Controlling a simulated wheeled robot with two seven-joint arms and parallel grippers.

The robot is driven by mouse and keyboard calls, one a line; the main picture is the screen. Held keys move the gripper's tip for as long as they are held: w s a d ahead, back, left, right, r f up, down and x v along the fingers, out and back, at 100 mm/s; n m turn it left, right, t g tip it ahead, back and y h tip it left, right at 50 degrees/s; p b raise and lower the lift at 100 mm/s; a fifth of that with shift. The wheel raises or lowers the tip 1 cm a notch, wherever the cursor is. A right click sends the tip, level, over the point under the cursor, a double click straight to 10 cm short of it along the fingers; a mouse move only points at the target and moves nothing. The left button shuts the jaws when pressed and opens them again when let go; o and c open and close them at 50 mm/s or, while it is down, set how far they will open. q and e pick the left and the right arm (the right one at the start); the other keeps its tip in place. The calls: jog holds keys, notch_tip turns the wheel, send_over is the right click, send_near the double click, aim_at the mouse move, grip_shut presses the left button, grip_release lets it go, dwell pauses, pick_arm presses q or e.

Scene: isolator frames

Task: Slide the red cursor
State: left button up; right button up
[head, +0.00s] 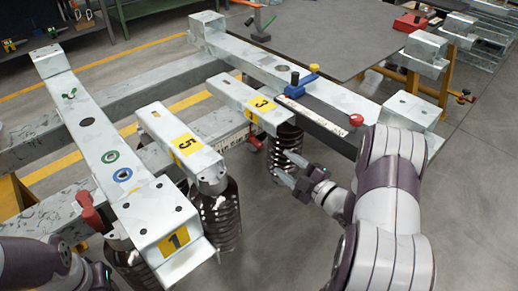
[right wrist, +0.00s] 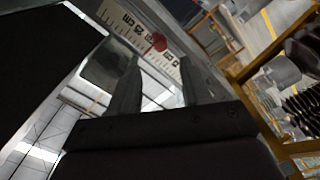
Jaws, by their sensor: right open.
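A small red cursor (head: 254,143) sits at the right end of a white printed scale (head: 232,138) on the low cross rail, beyond the block marked 5. In the right wrist view a red round piece (right wrist: 158,42) shows on a scale with centimetre marks (right wrist: 130,20), beyond the fingertips. My right gripper (head: 282,165) is open and empty, right of the cursor and apart from it, beside a dark spring (head: 286,145). The fingers also show in the right wrist view (right wrist: 160,65). My left arm shows at the lower left; its gripper is out of the picture.
Beams marked 3 (head: 262,104), 5 (head: 188,144) and 1 (head: 172,239) stand around the rail. A second scale (head: 309,116) lies near a blue clamp (head: 290,88) and a red knob (head: 356,119). The floor at lower right is clear.

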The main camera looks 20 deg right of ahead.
aim_at(262, 148)
jog(key=b+x, duration=0.2)
jog(key=x, duration=0.8)
jog(key=shift+w+a+f+b, duration=0.15)
jog(key=shift+w+b, duration=0.05)
jog(key=shift+b, duration=0.2)
pick_arm(q)
notch_tip(262, 148, down, 3)
jog(key=shift+f, duration=0.15)
pick_arm(e)
jog(key=shift+w+a, duration=0.1)
jog(key=shift+w, duration=0.25)
